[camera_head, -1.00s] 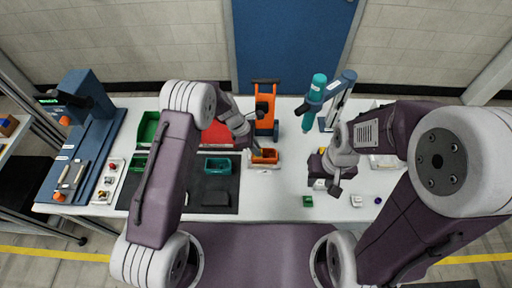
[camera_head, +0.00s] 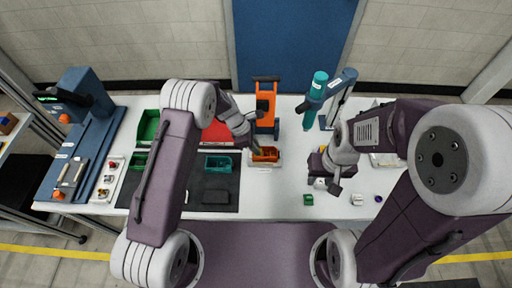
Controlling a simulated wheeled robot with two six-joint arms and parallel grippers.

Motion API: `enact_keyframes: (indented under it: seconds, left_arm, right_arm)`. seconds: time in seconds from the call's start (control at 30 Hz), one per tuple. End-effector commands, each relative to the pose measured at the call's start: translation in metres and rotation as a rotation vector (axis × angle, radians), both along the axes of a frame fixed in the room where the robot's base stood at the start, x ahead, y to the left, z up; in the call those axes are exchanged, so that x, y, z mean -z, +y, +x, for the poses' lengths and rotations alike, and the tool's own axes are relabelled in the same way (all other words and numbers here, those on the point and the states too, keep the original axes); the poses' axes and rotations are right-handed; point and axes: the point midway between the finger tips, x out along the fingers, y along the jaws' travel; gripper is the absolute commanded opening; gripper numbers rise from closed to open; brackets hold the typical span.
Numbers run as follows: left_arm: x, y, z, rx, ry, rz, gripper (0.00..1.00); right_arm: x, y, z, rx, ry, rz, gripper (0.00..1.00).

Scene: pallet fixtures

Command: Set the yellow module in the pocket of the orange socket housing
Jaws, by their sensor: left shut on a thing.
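The orange socket housing (camera_head: 266,155) stands on the white table near its middle, just in front of an orange and black stand. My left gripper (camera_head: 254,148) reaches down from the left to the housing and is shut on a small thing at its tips. That thing looks like the yellow module, mostly hidden by the fingers and very small here. I cannot tell whether it is inside the pocket or above it. My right gripper (camera_head: 335,188) hangs over the table to the right, apart from the housing; its jaws are too small to read.
The orange stand (camera_head: 266,105) is close behind the housing. A teal cylinder device (camera_head: 317,90) stands at the back right. A small green block (camera_head: 308,199) lies at the front.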

Motion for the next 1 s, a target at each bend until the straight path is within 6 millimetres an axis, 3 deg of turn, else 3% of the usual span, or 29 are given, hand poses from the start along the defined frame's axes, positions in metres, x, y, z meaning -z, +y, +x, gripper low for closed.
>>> enact_keyframes:
  seconds: [1.0]
  left_arm:
    - [0.0078,-0.0006,-0.0002,0.0,0.0,0.0,0.0]
  right_arm:
    - [0.0041,0.0,0.0,0.0,0.0,0.0,0.36]
